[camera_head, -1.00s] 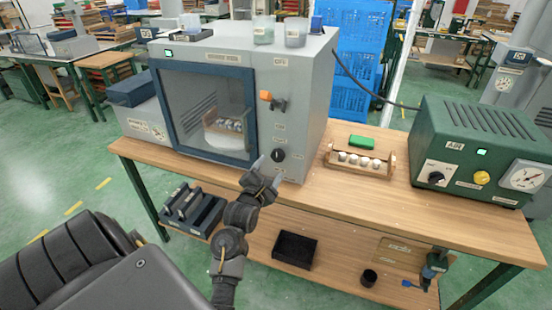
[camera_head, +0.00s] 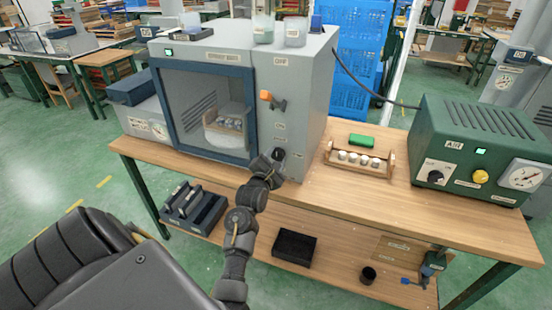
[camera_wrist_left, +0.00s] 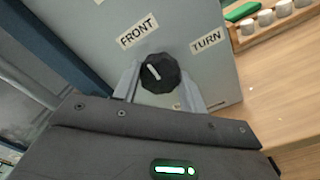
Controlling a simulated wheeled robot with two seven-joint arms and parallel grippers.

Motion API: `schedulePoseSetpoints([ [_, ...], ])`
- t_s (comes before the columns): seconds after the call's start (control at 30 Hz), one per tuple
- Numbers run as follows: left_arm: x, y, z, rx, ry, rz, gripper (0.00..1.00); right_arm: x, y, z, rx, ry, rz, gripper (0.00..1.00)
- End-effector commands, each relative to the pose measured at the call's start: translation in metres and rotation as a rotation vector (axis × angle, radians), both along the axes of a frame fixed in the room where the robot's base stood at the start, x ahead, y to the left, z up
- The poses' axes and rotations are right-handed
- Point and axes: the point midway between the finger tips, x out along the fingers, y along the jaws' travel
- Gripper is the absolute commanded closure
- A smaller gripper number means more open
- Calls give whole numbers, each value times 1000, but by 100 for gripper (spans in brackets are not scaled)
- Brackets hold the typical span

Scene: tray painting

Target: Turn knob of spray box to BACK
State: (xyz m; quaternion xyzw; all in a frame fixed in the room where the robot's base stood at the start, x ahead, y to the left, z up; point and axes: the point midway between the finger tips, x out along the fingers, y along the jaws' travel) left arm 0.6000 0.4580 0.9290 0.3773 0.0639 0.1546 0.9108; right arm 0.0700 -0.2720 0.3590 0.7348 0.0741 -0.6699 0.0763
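The grey spray box (camera_head: 305,85) stands on the wooden bench, with a dark-framed window on its front. Its black round knob (camera_wrist_left: 160,73) has a white pointer mark, tilted toward the FRONT label (camera_wrist_left: 138,30). A TURN label (camera_wrist_left: 207,40) is to the right, and another label below is mostly hidden. In the head view the knob (camera_head: 279,154) is partly covered by my left gripper (camera_head: 272,161). In the left wrist view the fingers of my left gripper (camera_wrist_left: 160,88) stand on either side of the knob, open, with narrow gaps visible. My right gripper is not in view.
An orange-handled switch (camera_head: 267,97) sits above the knob. A wooden rack (camera_head: 388,165) with several white cups and a green block (camera_head: 361,141) stands to the right, then a green AIR unit (camera_head: 475,140). The bench top between is clear.

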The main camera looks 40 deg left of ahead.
Motion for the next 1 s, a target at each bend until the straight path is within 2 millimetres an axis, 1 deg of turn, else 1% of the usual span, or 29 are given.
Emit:
schedulePoseSetpoints([
  [0.03, 0, 0, 0, 0, 0, 0, 73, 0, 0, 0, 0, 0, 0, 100],
  [0.1, 0, 0, 0, 0, 0, 0, 81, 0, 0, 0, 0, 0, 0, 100],
  [0.3, 0, 0, 0, 12, 5, -1, 81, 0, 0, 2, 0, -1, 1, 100],
  [0.47, 0, 0, 1, 63, 24, -1, 81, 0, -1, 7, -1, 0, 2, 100],
  [0.67, 0, 0, 3, 192, 69, -1, 81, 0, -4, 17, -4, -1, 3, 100],
  [1.0, 0, 0, 3, 493, 173, -2, 81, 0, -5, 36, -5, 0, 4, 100],
])
